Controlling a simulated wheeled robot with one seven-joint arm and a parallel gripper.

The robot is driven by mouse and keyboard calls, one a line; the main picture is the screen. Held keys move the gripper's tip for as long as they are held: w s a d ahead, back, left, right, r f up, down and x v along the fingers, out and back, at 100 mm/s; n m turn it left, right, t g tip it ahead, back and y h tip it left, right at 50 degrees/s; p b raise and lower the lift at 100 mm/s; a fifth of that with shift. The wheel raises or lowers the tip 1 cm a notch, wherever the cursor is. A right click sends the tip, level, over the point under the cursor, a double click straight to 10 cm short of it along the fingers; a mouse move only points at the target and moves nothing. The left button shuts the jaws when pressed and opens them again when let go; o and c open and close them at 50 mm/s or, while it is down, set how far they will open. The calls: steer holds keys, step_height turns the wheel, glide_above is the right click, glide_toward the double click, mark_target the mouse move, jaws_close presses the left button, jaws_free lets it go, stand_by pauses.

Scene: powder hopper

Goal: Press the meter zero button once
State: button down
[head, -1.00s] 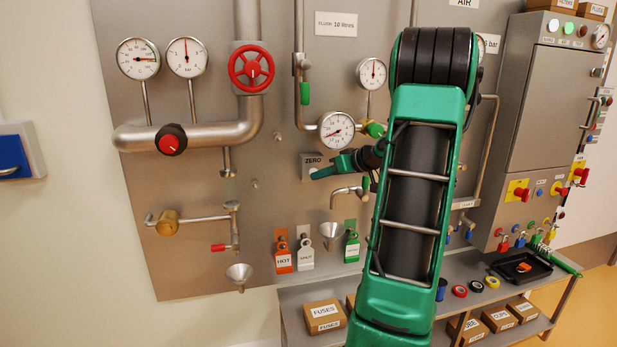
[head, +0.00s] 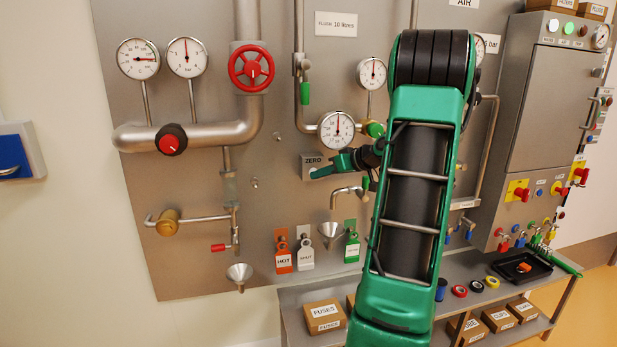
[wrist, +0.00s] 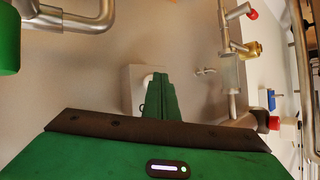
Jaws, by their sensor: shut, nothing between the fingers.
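The grey box labelled ZERO (head: 311,162) is on the steel panel, below a round meter (head: 336,130) whose needle points straight up. My gripper (head: 318,174) is shut, with its green fingertips at the lower front of the ZERO box. In the wrist view the shut fingers (wrist: 160,95) reach the grey box (wrist: 132,85), where a pale rounded part shows beside the tips. The fingers hide much of the box face. I cannot tell whether the tips touch the button.
A bent spout (head: 348,192) sticks out just below my gripper. A red handwheel (head: 251,68) and pipes are up to the left. A shelf (head: 290,296) runs below.

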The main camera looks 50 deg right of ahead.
steer(key=shift+s+a, duration=0.45)
steer(key=shift+s, duration=0.25)
steer(key=shift+s, duration=0.1)
steer(key=shift+s+a, duration=0.65)
steer(key=shift+s, duration=0.35)
steer(key=shift+s+a, duration=0.65)
steer(key=shift+s, duration=0.35)
